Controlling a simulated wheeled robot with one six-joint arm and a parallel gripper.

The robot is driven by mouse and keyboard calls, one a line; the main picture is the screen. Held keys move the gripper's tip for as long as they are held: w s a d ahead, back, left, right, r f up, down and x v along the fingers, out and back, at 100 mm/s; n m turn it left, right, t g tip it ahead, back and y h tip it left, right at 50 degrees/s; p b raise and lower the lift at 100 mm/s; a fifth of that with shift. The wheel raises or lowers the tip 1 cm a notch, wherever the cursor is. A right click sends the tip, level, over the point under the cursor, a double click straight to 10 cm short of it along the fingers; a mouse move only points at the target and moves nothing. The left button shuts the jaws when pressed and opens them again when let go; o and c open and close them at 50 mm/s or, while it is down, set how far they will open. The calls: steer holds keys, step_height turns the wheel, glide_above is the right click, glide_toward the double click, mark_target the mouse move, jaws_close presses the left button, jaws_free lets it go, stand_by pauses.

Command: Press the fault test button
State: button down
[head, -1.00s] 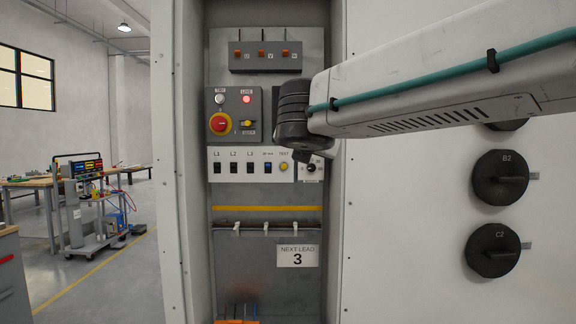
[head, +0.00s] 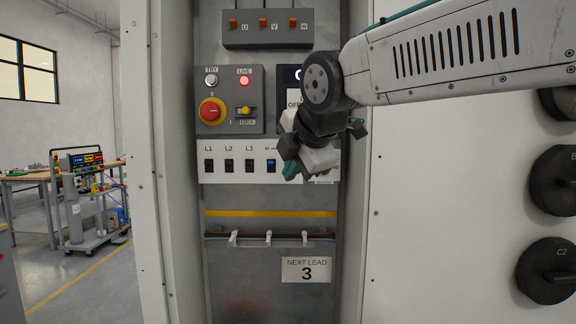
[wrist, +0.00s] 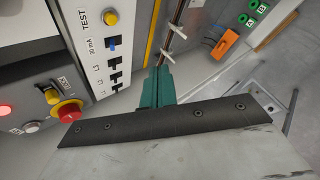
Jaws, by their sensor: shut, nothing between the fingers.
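The fault test button is a yellow round button (wrist: 110,17) beside the word TEST on the white breaker strip, at the top of the wrist view. The strip (head: 219,177) also shows in the head view, where my gripper hides the button. My gripper (head: 291,171) is in front of the strip's right part, its teal fingers angled down and left. In the wrist view its fingers (wrist: 160,74) are together and empty, apart from the button in the picture. I cannot tell whether they touch the strip.
Above the strip is a grey box with a red rotary switch (head: 211,111), a lit LIVE lamp (head: 244,81) and a yellow lock lever (head: 245,111). Cabinet walls flank the recess.

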steer(key=shift+d, duration=0.2)
steer(key=w, duration=0.8)
steer(key=shift+w+d, duration=0.15)
steer(key=shift+w, duration=0.25)
steer(key=shift+w, duration=0.1)
stand_by(1.7)
steer(key=shift+w, duration=0.3)
steer(key=shift+w, duration=0.5)
stand_by(0.6)
stand_by(0.3)
steer(key=shift+s, duration=0.9)
